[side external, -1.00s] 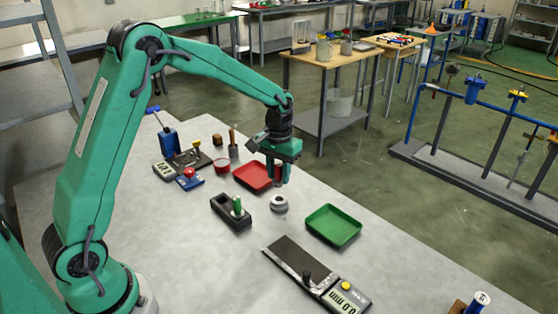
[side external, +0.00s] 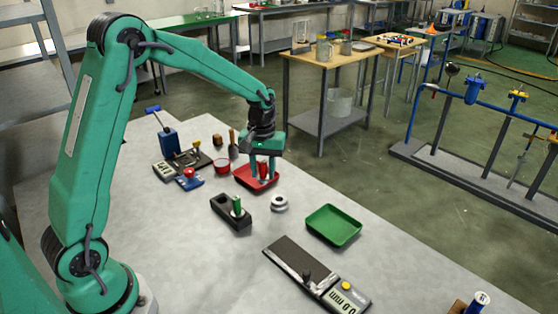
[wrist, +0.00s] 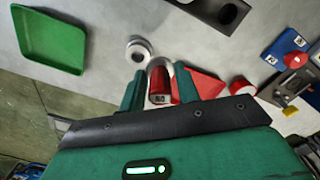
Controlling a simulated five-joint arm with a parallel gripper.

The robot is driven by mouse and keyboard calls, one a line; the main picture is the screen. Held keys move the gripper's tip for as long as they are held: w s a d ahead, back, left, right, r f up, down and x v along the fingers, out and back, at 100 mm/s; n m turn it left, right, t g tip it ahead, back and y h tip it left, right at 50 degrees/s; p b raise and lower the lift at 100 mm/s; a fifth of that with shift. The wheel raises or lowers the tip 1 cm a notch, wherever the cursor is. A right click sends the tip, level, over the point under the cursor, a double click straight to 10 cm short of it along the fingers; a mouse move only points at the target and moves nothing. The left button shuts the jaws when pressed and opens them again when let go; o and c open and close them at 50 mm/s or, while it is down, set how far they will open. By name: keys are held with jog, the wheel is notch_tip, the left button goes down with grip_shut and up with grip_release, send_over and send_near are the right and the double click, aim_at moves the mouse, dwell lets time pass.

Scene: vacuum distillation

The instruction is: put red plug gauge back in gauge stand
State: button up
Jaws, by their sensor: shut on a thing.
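The red plug gauge (side external: 263,170) is held upright between the fingers of my gripper (side external: 263,176), which is shut on it. In the side view the gripper is over the red tray (side external: 248,187); its height above the tray is hard to tell. In the wrist view the red plug gauge (wrist: 158,80) shows between the two green fingers of my gripper (wrist: 159,86). The gauge stand (side external: 227,214) is a black block on the table, nearer the camera. A green plug (side external: 237,206) stands in it, and the wrist view shows an open hole in the stand (wrist: 206,8).
A grey metal ring (side external: 279,204) lies right of the stand. A green tray (side external: 334,225) and a black digital gauge (side external: 318,276) lie farther right. A red round dish (side external: 222,166), a blue-and-red item (side external: 189,178) and a blue holder (side external: 169,139) stand at left.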

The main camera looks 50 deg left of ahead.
jog(key=s+a+n, duration=0.6)
jog(key=s+n, duration=0.3)
jog(key=n, duration=0.4)
jog(key=shift+s+a+r, duration=0.25)
jog(key=shift+a+r, duration=0.15)
jog(key=shift+r, duration=0.05)
jog(key=shift+f, duration=0.15)
jog(key=shift+f, duration=2.6)
jog(key=shift+f, duration=0.95)
dwell(1.3)
jog(key=o, duration=1.7)
jog(key=shift+r, duration=0.15)
